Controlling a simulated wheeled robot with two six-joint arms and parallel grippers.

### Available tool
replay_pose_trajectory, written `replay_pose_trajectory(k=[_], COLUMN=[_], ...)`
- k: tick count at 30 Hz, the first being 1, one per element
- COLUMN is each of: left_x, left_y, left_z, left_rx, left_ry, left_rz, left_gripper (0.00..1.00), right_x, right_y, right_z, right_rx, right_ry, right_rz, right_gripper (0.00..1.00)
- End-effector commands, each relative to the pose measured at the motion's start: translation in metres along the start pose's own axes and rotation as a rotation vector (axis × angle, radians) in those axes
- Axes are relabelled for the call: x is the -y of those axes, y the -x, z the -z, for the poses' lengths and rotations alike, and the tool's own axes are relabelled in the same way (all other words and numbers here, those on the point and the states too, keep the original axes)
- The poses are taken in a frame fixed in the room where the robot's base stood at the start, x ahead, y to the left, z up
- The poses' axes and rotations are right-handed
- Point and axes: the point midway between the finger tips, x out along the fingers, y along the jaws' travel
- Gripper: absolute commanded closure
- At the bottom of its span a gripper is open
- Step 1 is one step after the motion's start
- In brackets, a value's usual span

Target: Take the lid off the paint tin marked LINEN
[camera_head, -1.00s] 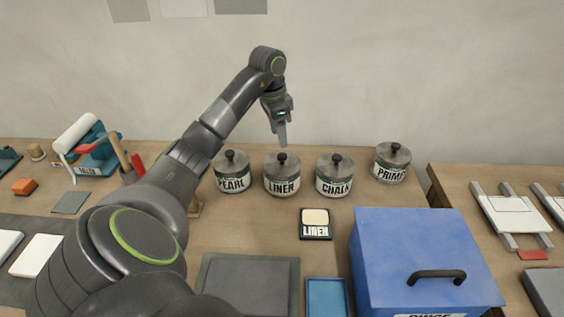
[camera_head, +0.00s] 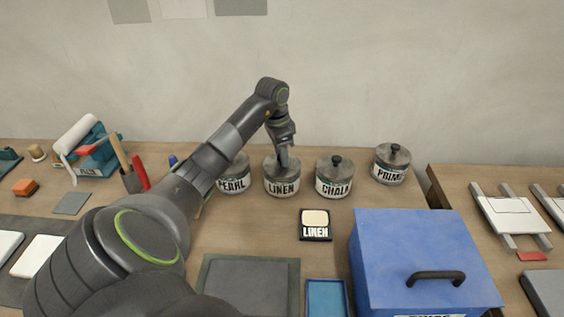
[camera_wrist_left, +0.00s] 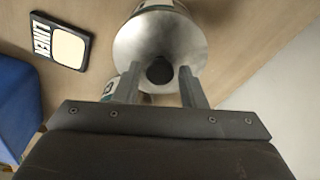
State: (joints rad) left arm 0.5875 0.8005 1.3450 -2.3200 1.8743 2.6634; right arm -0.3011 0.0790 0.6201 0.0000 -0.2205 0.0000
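The tin marked LINEN (camera_head: 282,188) stands upright on the bench, second from the left in a row of several grey tins. Its domed metal lid (camera_wrist_left: 140,42) is on. My left gripper (camera_head: 284,160) is right above this lid, pointing down, and partly covers the lid's knob. In the left wrist view the gripper (camera_wrist_left: 160,72) is open. The dark round knob (camera_wrist_left: 159,70) shows between its two fingertips, with a gap on each side. I cannot tell how far down the fingers reach beside the knob. My right gripper is not in view.
The PEARL tin (camera_head: 233,186) and CHALK tin (camera_head: 334,184) stand close on either side, the PRIMO-like labelled tin (camera_head: 391,172) further right. A LINEN swatch card (camera_head: 315,219) lies in front. A blue box (camera_head: 420,240) with a black handle stands front right.

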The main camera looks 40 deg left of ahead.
Motion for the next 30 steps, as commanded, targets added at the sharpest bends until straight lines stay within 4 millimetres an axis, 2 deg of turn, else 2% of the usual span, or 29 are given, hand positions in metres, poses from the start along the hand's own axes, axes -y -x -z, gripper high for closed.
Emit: replay_pose_trajectory(k=[1, 7, 17, 20, 25, 27, 30], left_x=[0.000, 0.000, 0.001, 0.001, 0.001, 0.000, 0.000], left_y=[0.000, 0.001, 0.005, 0.018, 0.055, 0.076, 0.088], left_z=[0.000, 0.000, 0.001, 0.003, 0.007, 0.009, 0.011], left_rx=[0.000, 0.000, -0.003, -0.004, -0.005, -0.002, -0.001], left_ry=[0.000, 0.000, 0.000, 0.000, 0.000, 0.000, 0.000], left_rz=[0.000, 0.000, 0.002, 0.004, 0.006, 0.001, 0.000], left_gripper=[0.69, 0.95, 0.96, 0.96, 0.96, 0.96, 0.96], right_x=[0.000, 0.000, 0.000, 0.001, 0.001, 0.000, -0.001], right_y=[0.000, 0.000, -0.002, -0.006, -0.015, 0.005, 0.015], right_z=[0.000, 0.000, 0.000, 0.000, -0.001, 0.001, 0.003], right_rx=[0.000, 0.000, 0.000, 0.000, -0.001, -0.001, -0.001], right_ry=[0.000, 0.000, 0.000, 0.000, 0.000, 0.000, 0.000], right_rz=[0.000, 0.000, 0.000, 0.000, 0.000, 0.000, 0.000], right_gripper=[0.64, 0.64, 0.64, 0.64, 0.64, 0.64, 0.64])
